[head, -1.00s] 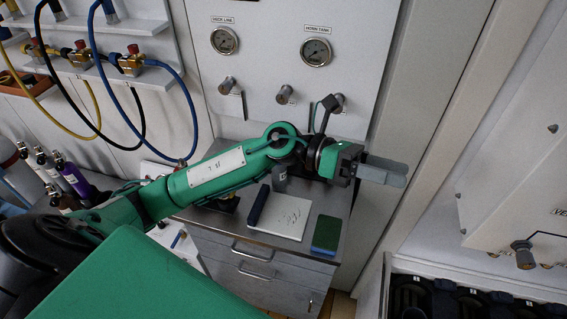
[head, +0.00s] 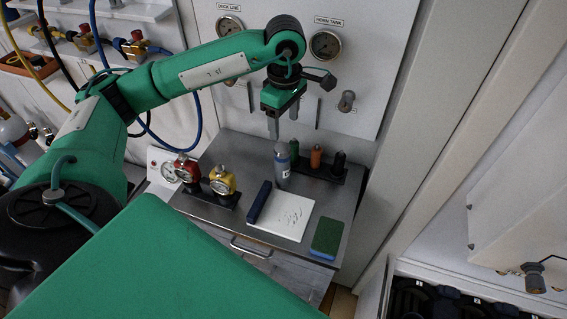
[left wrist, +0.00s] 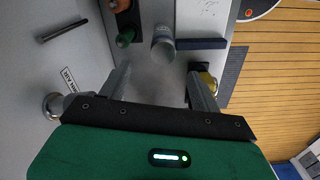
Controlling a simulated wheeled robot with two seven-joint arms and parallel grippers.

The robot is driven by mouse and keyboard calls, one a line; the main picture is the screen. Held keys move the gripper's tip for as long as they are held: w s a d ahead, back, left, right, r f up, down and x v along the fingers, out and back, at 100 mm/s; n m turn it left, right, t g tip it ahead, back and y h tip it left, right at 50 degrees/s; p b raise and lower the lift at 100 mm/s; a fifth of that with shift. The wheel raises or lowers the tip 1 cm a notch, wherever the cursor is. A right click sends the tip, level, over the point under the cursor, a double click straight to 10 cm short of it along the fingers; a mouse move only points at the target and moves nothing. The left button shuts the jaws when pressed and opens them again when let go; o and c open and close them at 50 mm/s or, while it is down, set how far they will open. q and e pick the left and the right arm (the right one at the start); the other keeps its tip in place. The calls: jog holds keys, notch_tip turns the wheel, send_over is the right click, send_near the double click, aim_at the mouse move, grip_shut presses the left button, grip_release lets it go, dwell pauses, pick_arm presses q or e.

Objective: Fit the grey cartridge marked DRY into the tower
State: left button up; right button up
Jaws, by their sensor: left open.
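A rack (head: 328,174) on the steel bench holds a green cartridge (head: 294,150), an orange cartridge (head: 316,156) and a dark grey or black one (head: 339,160). A taller silver-grey cylinder (head: 282,168) with a pale label stands upright at the rack's left end. It also shows in the left wrist view (left wrist: 163,44). No DRY marking is readable, and I cannot tell whether this cylinder is the tower. My left gripper (head: 283,120) is open and empty, pointing down above the cylinder and apart from it. My right gripper is not in view.
Red (head: 187,168) and yellow (head: 222,181) gauge fittings stand left of the cylinder. A navy bar (head: 260,202), a white pad (head: 281,215) and a green sponge (head: 326,237) lie in front. The wall panel with knobs (head: 346,100) rises close behind my gripper.

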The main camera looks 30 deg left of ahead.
aim_at(283, 147)
pick_arm(q)
notch_tip(283, 147, down, 6)
jog(key=shift+f+p, duration=0.1)
jog(key=shift+p, duration=0.65)
jog(key=shift+s+f+p, duration=0.15)
jog(key=shift+f+p, duration=0.35)
jog(key=shift+p, duration=0.1)
notch_tip(283, 147, down, 3)
jog(key=shift+s+f+p, duration=0.1)
jog(key=shift+s+p, duration=0.05)
jog(key=shift+p, duration=0.75)
jog(key=shift+f, duration=0.55)
jog(key=c, duration=1.2)
jog(key=shift+r, duration=0.15)
